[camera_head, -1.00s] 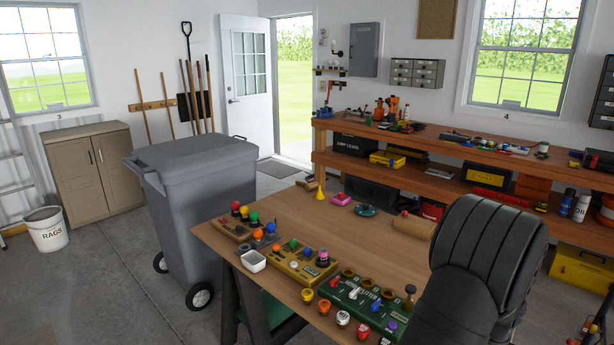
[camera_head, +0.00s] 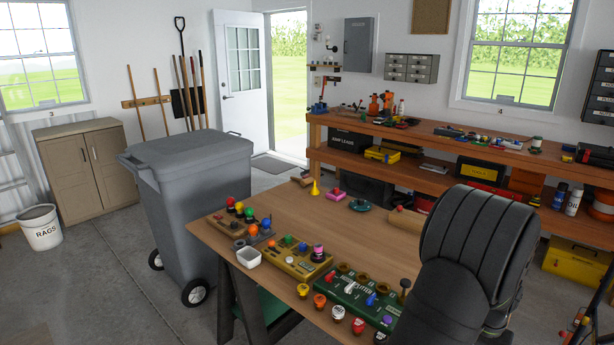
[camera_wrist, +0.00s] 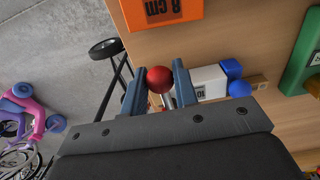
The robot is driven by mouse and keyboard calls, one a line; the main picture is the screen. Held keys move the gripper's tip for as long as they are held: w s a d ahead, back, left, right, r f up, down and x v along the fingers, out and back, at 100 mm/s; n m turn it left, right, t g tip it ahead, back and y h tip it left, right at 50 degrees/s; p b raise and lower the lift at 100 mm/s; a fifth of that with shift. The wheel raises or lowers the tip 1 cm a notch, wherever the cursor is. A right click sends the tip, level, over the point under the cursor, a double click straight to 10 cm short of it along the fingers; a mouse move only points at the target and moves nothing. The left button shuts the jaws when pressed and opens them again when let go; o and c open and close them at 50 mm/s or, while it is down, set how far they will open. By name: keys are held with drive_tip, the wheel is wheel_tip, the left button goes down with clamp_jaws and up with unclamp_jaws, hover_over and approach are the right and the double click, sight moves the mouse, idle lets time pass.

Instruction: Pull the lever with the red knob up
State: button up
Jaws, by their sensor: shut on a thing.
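The red knob (camera_wrist: 159,79) is a round ball on a short metallic lever shaft (camera_wrist: 168,100) in the wrist view. My gripper (camera_wrist: 158,82) has one finger on each side of the knob and is shut on it. The lever's lower part is hidden behind the gripper body. In the head view my dark arm covers the right front of the workbench, and neither my gripper nor this knob can be made out there.
In the head view the wooden table (camera_head: 330,220) holds several knobbed panels, including a green one (camera_head: 357,290). A grey bin (camera_head: 200,190) stands at left.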

drive_tip(key=shift+w+d+r, duration=0.1)
drive_tip(key=shift+r, duration=0.15)
drive_tip(key=shift+w+d+r, duration=0.15)
drive_tip(key=shift+r, duration=0.8)
drive_tip(key=shift+w+d+r, duration=0.15)
drive_tip(key=shift+r, duration=0.2)
drive_tip(key=shift+w+d+r, duration=0.1)
drive_tip(key=shift+r, duration=0.25)
